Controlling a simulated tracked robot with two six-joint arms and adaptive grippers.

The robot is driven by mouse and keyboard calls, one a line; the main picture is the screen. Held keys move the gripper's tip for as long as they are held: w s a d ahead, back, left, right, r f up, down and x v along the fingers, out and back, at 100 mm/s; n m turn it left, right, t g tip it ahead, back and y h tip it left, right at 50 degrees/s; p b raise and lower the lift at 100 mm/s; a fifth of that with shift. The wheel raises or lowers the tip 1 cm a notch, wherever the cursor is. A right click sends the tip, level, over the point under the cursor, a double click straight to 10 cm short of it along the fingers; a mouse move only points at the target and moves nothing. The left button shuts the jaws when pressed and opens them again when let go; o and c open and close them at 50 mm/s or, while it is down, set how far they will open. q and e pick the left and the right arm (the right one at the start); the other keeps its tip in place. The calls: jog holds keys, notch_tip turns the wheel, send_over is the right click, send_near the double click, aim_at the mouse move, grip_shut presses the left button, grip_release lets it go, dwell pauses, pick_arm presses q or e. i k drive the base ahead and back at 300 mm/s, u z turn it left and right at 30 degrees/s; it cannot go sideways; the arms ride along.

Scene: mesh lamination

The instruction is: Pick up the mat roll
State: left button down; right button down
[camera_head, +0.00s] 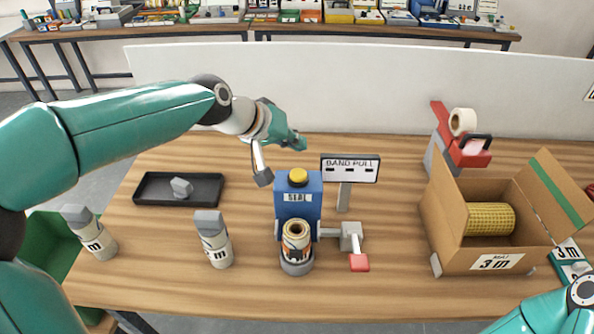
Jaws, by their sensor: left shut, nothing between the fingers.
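A yellow mesh roll (489,219), which looks like the mat roll, lies on its side inside an open cardboard box (470,262) at the right of the table. The box's front label reads "3 m", and its front wall hides the roll's underside. My left gripper (263,177) is shut and empty above the middle of the table, just up and left of the blue device, well left of the box. My right arm (545,315) shows only at the bottom right corner. Its gripper is out of view.
A blue device (298,200) with a yellow button stands mid-table, with a labelled roll (296,242) before it and a sign (350,168) beside it. A black tray (150,188), grey-topped bottles (214,240) and a red tape dispenser (470,155) stand around. Bare wood lies left of the box.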

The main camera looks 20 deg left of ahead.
aim_at(296, 238)
jog(key=k, duration=1)
